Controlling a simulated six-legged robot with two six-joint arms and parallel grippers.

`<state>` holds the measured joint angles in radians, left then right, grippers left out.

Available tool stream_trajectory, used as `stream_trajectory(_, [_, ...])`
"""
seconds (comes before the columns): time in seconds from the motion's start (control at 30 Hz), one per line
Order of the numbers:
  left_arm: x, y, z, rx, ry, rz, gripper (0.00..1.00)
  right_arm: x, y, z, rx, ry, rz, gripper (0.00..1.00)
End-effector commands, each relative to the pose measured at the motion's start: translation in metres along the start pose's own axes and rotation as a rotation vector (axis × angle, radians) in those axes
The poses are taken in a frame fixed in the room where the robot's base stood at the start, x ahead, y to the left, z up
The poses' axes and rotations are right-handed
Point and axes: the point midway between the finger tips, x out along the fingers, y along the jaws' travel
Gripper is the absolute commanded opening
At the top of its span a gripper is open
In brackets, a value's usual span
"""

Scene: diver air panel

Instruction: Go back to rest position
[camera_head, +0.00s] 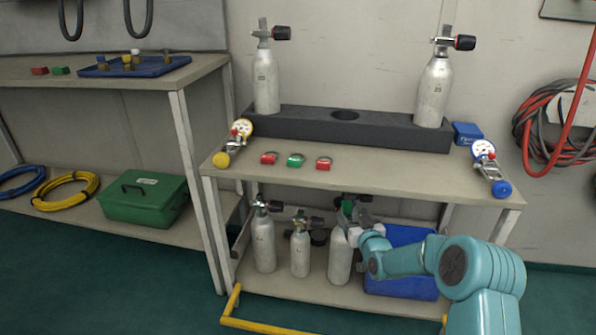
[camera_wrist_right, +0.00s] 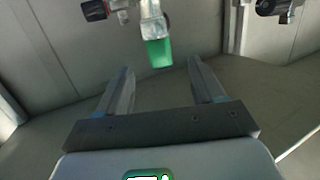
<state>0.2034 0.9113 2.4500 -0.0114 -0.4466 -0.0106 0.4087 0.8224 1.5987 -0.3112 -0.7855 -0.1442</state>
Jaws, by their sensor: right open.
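My right gripper (camera_head: 352,220) reaches into the lower shelf area of the middle bench. It is at the valve end of the rightmost lower cylinder (camera_head: 340,258). In the right wrist view its two fingers (camera_wrist_right: 161,72) are apart with nothing between them. A green piece (camera_wrist_right: 158,52) on a metal valve lies just beyond the fingertips; it also shows small in the head view (camera_head: 347,207). I cannot tell whether a finger touches the valve. My left gripper is not in view.
The bench top (camera_head: 380,170) above the arm carries a dark rack (camera_head: 390,133) with two cylinders, two gauges and small red and green tags. A blue bin (camera_head: 405,285) stands beside the lower cylinders. A yellow rail (camera_head: 265,325) runs along the front.

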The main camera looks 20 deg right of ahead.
Motion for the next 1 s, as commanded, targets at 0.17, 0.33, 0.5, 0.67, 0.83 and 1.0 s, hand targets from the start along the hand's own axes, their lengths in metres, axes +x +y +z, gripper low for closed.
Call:
stream_trajectory(0.17, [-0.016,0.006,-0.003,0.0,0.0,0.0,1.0,-0.002,0.0,-0.018,0.0,0.001,0.0,0.68])
stream_trajectory(0.33, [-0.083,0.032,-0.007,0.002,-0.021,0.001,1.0,-0.032,-0.039,-0.034,0.06,-0.156,-0.053,0.68])
stream_trajectory(0.5, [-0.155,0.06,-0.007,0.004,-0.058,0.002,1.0,-0.096,-0.098,-0.028,0.149,-0.428,-0.127,0.68])
stream_trajectory(0.67, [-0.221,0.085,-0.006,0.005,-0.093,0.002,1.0,-0.178,-0.148,-0.032,0.211,-0.693,-0.187,0.68])
stream_trajectory(0.83, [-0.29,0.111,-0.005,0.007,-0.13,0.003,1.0,-0.281,-0.188,-0.055,0.254,-0.977,-0.233,0.68])
stream_trajectory(1.0, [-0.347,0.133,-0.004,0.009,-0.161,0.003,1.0,-0.383,-0.21,-0.087,0.272,-1.233,-0.259,0.68])
